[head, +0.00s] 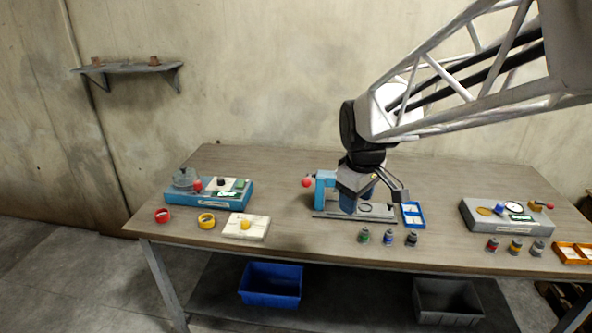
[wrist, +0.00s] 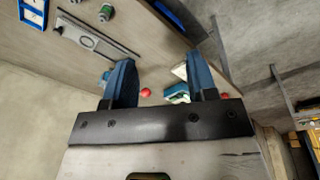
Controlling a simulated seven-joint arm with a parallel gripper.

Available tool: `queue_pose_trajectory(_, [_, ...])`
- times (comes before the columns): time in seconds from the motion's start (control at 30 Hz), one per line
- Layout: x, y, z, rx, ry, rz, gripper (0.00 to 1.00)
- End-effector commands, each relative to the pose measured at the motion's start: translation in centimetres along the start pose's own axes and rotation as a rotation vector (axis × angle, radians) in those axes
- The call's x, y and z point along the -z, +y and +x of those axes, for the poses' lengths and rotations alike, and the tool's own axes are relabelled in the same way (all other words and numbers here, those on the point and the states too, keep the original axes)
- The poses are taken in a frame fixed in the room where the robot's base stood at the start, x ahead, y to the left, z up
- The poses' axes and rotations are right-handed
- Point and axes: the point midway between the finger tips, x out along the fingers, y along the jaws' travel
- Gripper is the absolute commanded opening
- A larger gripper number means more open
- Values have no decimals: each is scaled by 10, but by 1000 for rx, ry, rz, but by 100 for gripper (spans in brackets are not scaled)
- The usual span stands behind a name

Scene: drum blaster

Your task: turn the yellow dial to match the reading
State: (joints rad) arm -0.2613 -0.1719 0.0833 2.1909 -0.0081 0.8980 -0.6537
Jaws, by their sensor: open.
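A small yellow dial (head: 245,225) sits on a white block (head: 258,233) at the front left of the table. Behind it stands a blue console (head: 207,204) with a red knob, a dark knob, a green piece and a small display (head: 227,194) too small to read.
A grey console (head: 478,221) with a gauge and knobs stands at the right. Several small pots (head: 388,238) line the front. A red ring (head: 162,215) and a yellow ring (head: 207,220) lie left of the white block. A blue tray (head: 412,222) is right of my gripper.

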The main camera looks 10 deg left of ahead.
Motion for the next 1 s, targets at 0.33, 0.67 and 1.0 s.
queue_pose_trajectory(0.33, [91,3,37,29,-14,-284,53])
queue_pose_trajectory(0.67, [176,-8,82,55,-22,-553,53])
queue_pose_trajectory(1.0, [260,-33,137,83,-26,-830,53])
